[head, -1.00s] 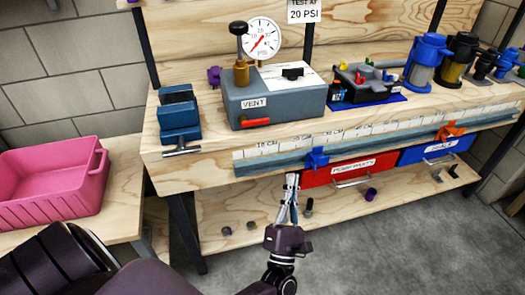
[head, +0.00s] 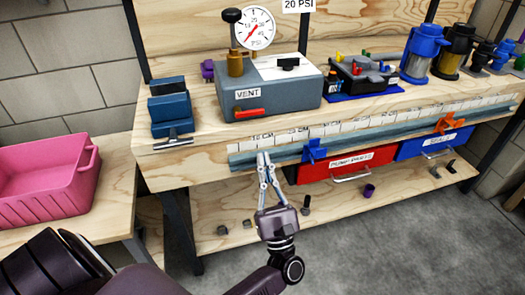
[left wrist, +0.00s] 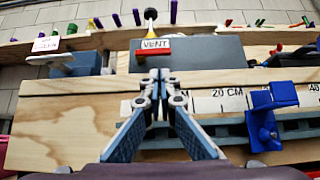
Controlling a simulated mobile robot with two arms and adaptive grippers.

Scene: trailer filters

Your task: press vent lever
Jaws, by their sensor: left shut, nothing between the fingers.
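The red vent lever (head: 249,114) sits on the front face of the grey test box (head: 291,97), just under the VENT label (head: 247,93). A pressure gauge (head: 256,28) and a black-knobbed pump handle (head: 233,16) rise from the box. My left gripper (head: 263,155) is shut and empty, pointing up in front of the bench edge, below and slightly right of the lever. In the left wrist view, the closed fingertips (left wrist: 155,76) point toward the lever (left wrist: 154,51), with a gap between. My right gripper is not in view.
A blue vise (head: 173,112) stands left of the box. A ruler strip and rail (head: 372,135) with blue (head: 314,150) and orange (head: 450,122) clamps run along the bench front. Red (head: 347,165) and blue drawers hang below. A pink bin (head: 43,180) is at left.

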